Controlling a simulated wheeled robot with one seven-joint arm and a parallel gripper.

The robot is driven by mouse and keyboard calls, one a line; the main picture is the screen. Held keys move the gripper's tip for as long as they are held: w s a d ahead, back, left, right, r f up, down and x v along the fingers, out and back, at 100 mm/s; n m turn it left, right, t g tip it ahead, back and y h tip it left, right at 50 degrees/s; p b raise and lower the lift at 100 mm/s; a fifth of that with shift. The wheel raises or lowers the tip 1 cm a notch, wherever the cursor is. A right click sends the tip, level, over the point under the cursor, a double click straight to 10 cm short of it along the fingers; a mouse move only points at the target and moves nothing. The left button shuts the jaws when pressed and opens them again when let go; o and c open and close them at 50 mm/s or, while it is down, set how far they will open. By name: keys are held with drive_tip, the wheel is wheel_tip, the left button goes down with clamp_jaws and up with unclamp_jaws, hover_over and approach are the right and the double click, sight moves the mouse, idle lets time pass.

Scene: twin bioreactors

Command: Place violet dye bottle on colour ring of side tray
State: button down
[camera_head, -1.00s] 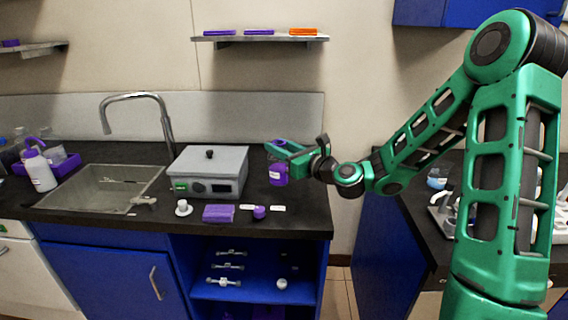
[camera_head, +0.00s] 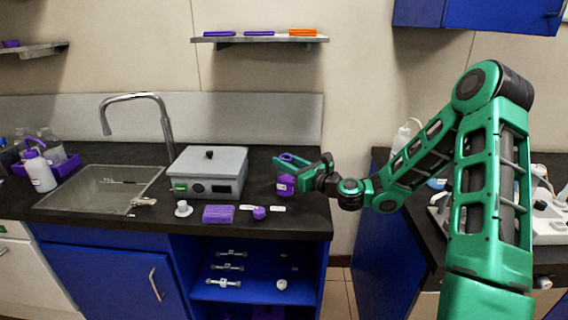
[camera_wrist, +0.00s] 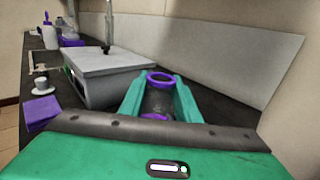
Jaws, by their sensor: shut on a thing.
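My gripper (camera_head: 289,170) is shut on the violet dye bottle (camera_head: 286,186), over the right end of the dark counter. In the wrist view the bottle (camera_wrist: 158,98) sits between the green fingers of my gripper (camera_wrist: 160,100), its violet ring-shaped top facing the camera. The bottle looks roughly upright in the head view. Whether its base touches the counter cannot be told. I cannot make out a side tray with a colour ring for certain.
A grey box-shaped device (camera_head: 209,172) stands left of my gripper, and also shows in the wrist view (camera_wrist: 112,75). A violet block (camera_head: 218,214), a small violet item (camera_head: 259,212) and a white piece (camera_head: 183,208) lie in front. A gap separates this counter from the right counter (camera_head: 432,258).

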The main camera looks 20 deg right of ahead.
drive_tip(key=c, duration=1.3)
unclamp_jaws()
drive_tip(key=shift+c, duration=0.2)
drive_tip(key=shift+r, duration=0.1)
